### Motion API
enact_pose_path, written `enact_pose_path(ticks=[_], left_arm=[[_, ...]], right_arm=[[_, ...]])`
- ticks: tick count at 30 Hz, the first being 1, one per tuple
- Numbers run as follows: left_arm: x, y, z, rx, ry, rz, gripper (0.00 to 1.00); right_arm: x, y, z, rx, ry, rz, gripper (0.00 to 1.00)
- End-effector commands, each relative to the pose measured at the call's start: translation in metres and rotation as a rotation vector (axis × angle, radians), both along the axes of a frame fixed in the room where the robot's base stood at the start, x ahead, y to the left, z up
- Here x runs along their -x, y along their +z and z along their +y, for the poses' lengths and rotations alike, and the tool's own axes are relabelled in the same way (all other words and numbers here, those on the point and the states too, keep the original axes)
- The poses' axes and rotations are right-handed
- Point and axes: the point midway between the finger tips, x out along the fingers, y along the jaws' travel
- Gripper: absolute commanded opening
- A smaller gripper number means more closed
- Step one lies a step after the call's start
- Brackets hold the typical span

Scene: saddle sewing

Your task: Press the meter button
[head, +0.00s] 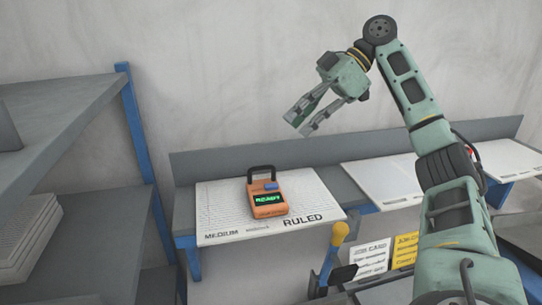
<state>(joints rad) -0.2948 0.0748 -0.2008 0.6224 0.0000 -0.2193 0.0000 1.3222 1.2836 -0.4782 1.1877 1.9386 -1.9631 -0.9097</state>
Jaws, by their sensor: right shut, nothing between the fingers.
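The meter (268,200) is an orange handheld box with a black handle at its back. It lies on a white ruled board (219,214) on the bench. Its dark screen shows green text that seems to read READY. A blue button (271,186) sits between the screen and the handle. My right gripper (301,124) is shut and empty. It is in the air above and to the right of the meter, apart from it, with its fingers pointing down and left. My left gripper is not in view.
A grey shelf unit with a blue post (138,125) stands at the left. More white boards (384,182) lie along the bench at the right. A yellow-knobbed lever (339,235) and white and yellow cards (404,250) are in front of the bench. A grey wall is behind.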

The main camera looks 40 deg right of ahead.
Motion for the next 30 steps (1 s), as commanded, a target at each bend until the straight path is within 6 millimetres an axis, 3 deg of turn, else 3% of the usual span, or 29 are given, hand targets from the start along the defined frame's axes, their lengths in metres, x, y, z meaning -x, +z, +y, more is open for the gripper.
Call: enact_pose_path(ticks=[14,28,30], left_arm=[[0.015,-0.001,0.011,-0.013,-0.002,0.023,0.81],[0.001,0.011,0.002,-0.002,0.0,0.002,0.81],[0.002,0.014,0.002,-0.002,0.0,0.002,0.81]], right_arm=[[-0.003,-0.008,0.006,0.003,0.0,0.003,0.0],[-0.033,-0.071,0.063,0.002,0.002,0.005,0.0],[-0.033,-0.083,0.062,0.003,-0.003,0.008,0.0]])
